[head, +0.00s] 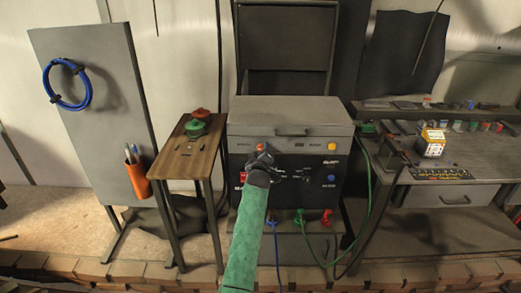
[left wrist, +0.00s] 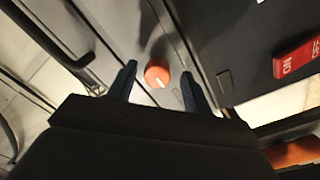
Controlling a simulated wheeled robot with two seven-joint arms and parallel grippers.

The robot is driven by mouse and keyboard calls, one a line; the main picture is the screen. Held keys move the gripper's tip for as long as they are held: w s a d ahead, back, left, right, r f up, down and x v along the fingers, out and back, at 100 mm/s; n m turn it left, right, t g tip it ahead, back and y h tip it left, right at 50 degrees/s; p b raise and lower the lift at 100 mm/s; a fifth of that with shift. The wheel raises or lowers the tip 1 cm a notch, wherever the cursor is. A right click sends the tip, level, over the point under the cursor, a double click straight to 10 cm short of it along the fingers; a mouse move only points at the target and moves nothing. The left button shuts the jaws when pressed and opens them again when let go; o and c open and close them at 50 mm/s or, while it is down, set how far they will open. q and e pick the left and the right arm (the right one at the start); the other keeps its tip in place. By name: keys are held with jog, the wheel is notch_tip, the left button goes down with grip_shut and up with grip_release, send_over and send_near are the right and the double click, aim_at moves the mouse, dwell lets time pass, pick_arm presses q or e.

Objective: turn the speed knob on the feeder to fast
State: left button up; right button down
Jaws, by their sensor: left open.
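The feeder (head: 290,118) is a boxy machine with a grey lid and a dark front panel, in the middle of the head view. An orange knob (head: 261,147) shows at the panel's upper left, partly hidden by my gripper. In the left wrist view the round orange knob (left wrist: 157,74) has a white pointer line. My left gripper (head: 263,158) is open in front of the panel. In the left wrist view the fingers of my left gripper (left wrist: 158,82) stand on either side of the knob, with gaps visible on both sides. Small panel lettering is unreadable. My right gripper is not in view.
A yellow knob (head: 332,146) and a blue knob (head: 331,178) are on the panel's right. A red ON/OFF switch (left wrist: 297,60) shows in the left wrist view. A wooden stand (head: 181,162) is left, a cluttered workbench (head: 430,168) right. Clamps and cables lie below the feeder.

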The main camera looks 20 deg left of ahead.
pick_arm(q)
jog(key=shift+s+r, duration=0.15)
jog(key=shift+r, duration=0.1)
jog(key=c, duration=1)
jog(key=shift+o, duration=0.2)
